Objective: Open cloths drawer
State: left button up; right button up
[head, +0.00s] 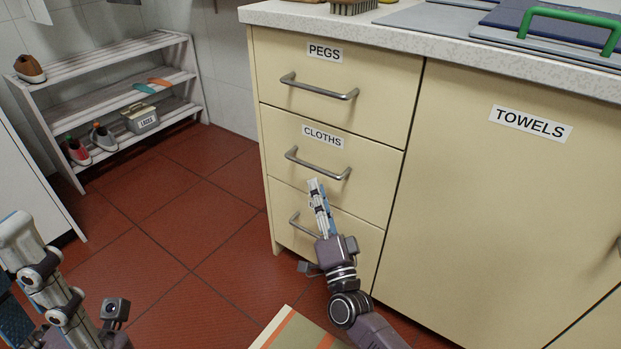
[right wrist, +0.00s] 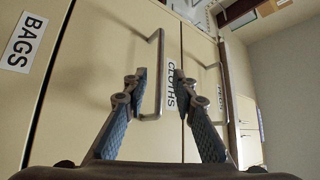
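The cloths drawer (head: 285,135) is the middle one of three cream drawers, and its front looks flush and shut. Its label reads CLOTHS, and a grey bar handle (head: 318,163) runs across it. My right gripper (head: 314,184) is just below and in front of this handle in the head view. In the right wrist view its two blue-padded fingers (right wrist: 162,88) are spread apart, with the cloths handle (right wrist: 160,70) showing between them; I see no contact.
The pegs drawer (head: 380,75) is above, with its own handle. The lower drawer, labelled BAGS (right wrist: 24,42), is partly hidden by my right gripper. A towels cupboard (head: 500,210) stands at right. A shoe rack (head: 110,90) is at far left. Red tiled floor lies open between.

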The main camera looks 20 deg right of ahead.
aim_at(310, 165)
jog(key=b+x, duration=0.1)
jog(key=x, duration=0.6)
jog(key=shift+w+b, duration=0.2)
jog(key=shift+b, duration=0.1)
grip_shut()
